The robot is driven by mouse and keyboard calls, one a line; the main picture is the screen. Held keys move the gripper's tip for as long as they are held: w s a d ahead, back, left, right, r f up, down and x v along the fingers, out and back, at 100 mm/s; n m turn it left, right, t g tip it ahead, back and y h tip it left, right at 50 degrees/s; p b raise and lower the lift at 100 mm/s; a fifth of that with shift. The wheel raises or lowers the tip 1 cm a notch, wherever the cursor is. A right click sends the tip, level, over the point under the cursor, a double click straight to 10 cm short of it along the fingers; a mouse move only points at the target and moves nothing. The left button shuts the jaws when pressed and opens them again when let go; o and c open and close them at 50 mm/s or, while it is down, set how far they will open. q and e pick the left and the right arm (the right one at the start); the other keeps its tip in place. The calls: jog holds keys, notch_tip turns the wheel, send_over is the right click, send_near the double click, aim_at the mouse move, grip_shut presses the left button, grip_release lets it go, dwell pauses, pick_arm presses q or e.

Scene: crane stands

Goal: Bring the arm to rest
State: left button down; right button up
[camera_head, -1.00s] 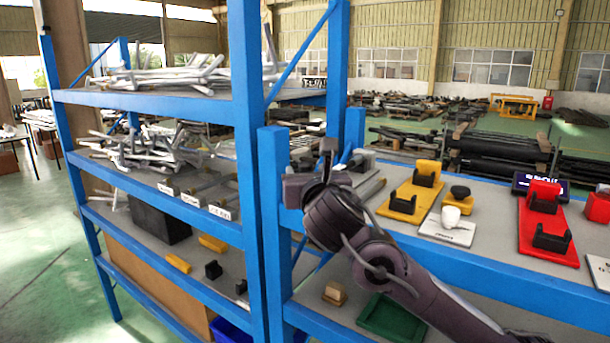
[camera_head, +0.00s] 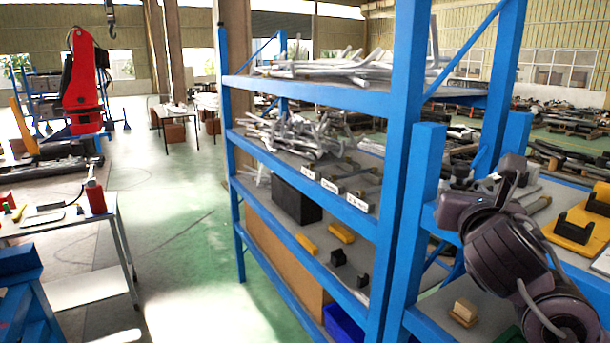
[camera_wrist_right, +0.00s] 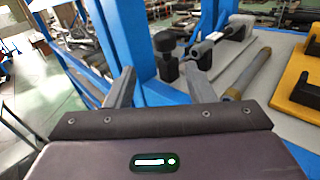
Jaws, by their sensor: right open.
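My right arm is raised in front of the blue shelf units, at the right of the head view. Its right gripper (camera_head: 508,172) is partly blurred into the dark wrist there. In the right wrist view the gripper (camera_wrist_right: 161,76) shows two grey fingers spread apart with nothing between them. A blue post (camera_wrist_right: 128,45) stands just beyond the fingers. My left arm and gripper are not in view.
A tall blue rack (camera_head: 405,150) holds grey metal parts close to my right arm. A red crane (camera_head: 82,75) stands far left. The green floor (camera_head: 190,235) is open.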

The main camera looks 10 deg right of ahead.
jog(key=s+a+f+m+g+y, duration=0.25)
jog(key=f+m, duration=0.35)
jog(key=f, duration=0.6)
jog(key=s+a+f+m+g+y, duration=0.1)
jog(key=s+a+f+m+g, duration=0.25)
jog(key=f+m, duration=0.6)
jog(key=s+a+f+m+g+y, duration=0.2)
jog(key=s+a+f+m+g, duration=0.15)
jog(key=s+f+m, duration=0.45)
jog(key=s+a+f+m+g+y, duration=0.1)
jog(key=s+a+f+m+g, duration=0.3)
jog(key=s+f, duration=0.55)
notch_tip(320, 180, down, 34)
jog(key=m+b, duration=0.1)
jog(key=b, duration=0.2)
jog(key=s+d+f+g+b, duration=0.2)
jog(key=s+d+f+b, duration=0.1)
jog(key=s+f, duration=1.7)
jog(key=shift+d+f, duration=0.4)
jog(key=shift+f, duration=0.35)
